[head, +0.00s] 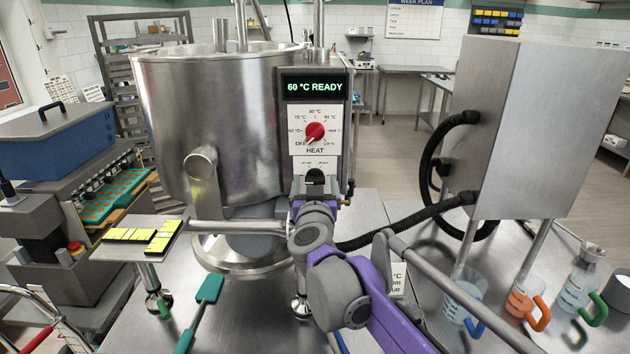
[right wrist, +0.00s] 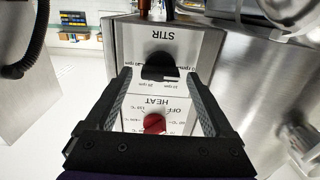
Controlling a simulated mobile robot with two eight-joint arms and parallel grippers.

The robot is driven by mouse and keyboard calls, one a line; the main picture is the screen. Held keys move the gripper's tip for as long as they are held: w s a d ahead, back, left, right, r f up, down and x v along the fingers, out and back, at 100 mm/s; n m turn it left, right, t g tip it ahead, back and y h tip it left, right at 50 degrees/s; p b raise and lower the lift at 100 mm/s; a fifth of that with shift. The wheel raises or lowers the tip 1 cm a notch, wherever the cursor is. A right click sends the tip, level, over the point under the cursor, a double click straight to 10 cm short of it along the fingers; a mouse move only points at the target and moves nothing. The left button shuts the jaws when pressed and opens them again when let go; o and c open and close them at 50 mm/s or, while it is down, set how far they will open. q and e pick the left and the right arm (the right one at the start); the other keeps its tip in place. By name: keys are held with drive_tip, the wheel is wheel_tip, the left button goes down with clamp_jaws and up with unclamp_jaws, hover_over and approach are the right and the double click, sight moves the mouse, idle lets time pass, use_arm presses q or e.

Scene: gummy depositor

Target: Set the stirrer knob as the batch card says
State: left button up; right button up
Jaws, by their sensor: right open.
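The control panel (head: 329,160) on the steel kettle carries a red HEAT knob (head: 315,132); its STIR part is hidden behind my right gripper (head: 318,178). In the right wrist view, which is upside down, the black stirrer knob (right wrist: 158,66) sits below the STIR label, with rpm marks around it. My right gripper (right wrist: 158,76) is open, one finger on each side of this knob; I cannot tell whether they touch it. The knob's setting is unclear. A white card (head: 398,279), perhaps the batch card, is mostly hidden behind my right arm. My left gripper is not in view.
The kettle (head: 215,120) stands left of the panel, its display (head: 315,87) reading "60 °C READY". A steel cabinet (head: 535,130) with a black hose (head: 405,222) stands right. Measuring jugs (head: 465,293) stand at lower right. A teal spatula (head: 208,290) lies on the table.

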drive_tip(key=shift+w, duration=0.2)
drive_tip(key=shift+c, duration=0.3)
drive_tip(key=c, duration=1.3)
